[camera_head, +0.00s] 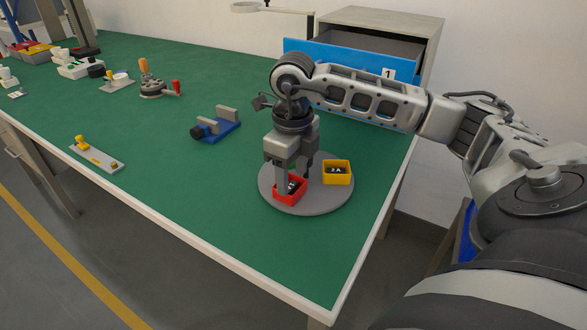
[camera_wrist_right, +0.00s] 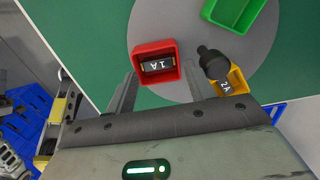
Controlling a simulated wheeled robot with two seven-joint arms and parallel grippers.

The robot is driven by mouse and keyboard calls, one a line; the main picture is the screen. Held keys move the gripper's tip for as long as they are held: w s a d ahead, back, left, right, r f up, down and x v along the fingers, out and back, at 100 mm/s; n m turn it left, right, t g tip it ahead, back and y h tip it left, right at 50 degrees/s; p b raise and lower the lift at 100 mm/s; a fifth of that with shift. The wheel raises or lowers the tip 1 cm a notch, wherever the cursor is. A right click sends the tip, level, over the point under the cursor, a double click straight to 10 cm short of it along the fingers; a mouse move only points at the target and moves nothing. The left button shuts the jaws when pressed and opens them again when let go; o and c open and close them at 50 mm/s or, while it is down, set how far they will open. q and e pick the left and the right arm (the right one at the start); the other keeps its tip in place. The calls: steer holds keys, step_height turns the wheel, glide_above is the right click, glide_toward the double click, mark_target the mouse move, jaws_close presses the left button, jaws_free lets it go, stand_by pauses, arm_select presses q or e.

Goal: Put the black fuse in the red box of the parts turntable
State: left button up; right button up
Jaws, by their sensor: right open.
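The red box (camera_head: 289,198) stands at the front of the grey round turntable (camera_head: 318,203). In the right wrist view the red box (camera_wrist_right: 152,49) holds a black fuse (camera_wrist_right: 158,65) with a white 1A label and brass-coloured ends, lying on the box floor. My right gripper (camera_head: 295,178) points down over the red box, partly hiding it. In the wrist view its fingers (camera_wrist_right: 159,70) are spread either side of the box's near part, with nothing between them gripped. Whether they touch the box I cannot tell. My left gripper is not in view.
A yellow box (camera_head: 337,173) with a dark labelled piece inside stands right of my gripper. A dark rounded thing (camera_wrist_right: 212,64) overlaps the yellow box there.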

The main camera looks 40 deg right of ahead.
mark_target(292, 188)
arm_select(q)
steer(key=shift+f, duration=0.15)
arm_select(e)
steer(key=shift+s+a+f, duration=0.25)
steer(key=shift+a+f, duration=0.05)
steer(key=shift+f, duration=0.2)
steer(key=shift+r+p, duration=0.35)
arm_select(q)
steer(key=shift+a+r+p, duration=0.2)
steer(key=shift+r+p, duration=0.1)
steer(key=shift+p, duration=0.6)
arm_select(e)
step_height(292, 188, up, 13)
steer(key=shift+w+d, duration=0.15)
steer(key=shift+d, duration=0.05)
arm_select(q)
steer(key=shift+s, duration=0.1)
arm_select(e)
steer(key=shift+f, duration=0.1)
